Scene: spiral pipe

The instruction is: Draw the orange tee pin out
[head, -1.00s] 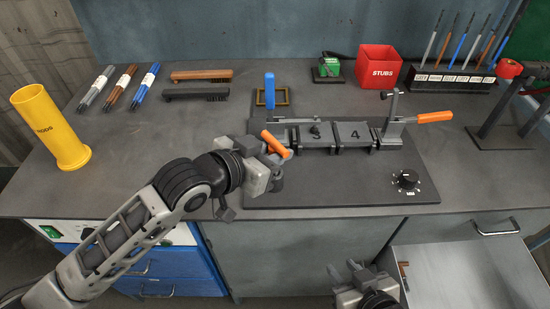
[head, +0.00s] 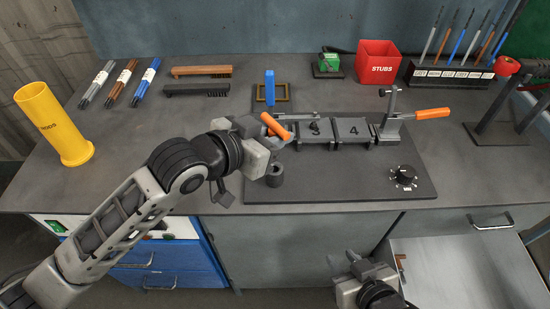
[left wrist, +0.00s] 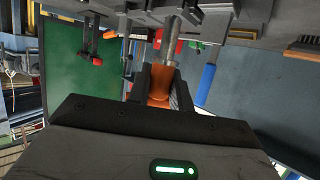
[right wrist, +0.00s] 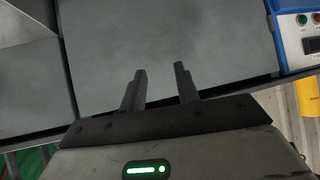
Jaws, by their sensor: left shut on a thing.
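The orange tee pin (head: 276,126) has an orange crossbar, seen tilted at the left end of the grey fixture (head: 335,146). My left gripper (head: 268,132) is shut on that crossbar. The left wrist view shows the orange grip (left wrist: 160,86) between the fingers, with a grey shaft (left wrist: 179,42) running up from it towards the fixture. I cannot tell how much of the shaft sits inside anything. A dark round socket-like part (head: 275,176) stands on the board just below the gripper. My right gripper (right wrist: 160,88) is open and empty, low in front of the bench.
A blue upright handle (head: 269,88) stands behind the pin. A yellow tube (head: 52,125) stands far left. An open drawer (head: 455,265) is front right.

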